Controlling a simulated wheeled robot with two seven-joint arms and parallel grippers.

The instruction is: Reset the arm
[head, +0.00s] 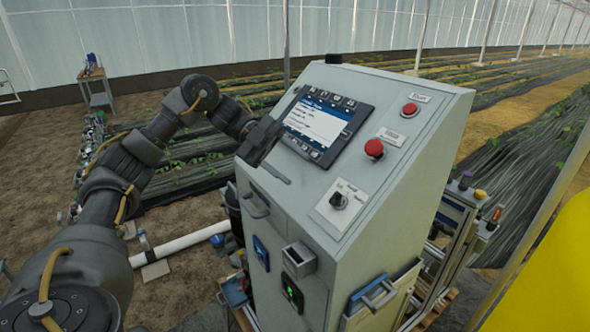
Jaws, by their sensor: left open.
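My left arm (130,160) comes in from the left, bent at the elbow. Its gripper (275,160) is open and empty, just in front of the left edge of the touchscreen (325,126) on the grey control cabinet (335,226). The dark fingers overlap the cabinet's sloping face in the picture; I cannot tell whether they touch it. The screen is lit with a white text panel. My right arm and gripper are not in view.
The sloping panel carries red buttons (374,148) (409,109) and a black rotary knob (338,200). A drawer handle (256,205) sticks out below the gripper. A white pipe (180,243) runs low at the left. Plant rows lie behind.

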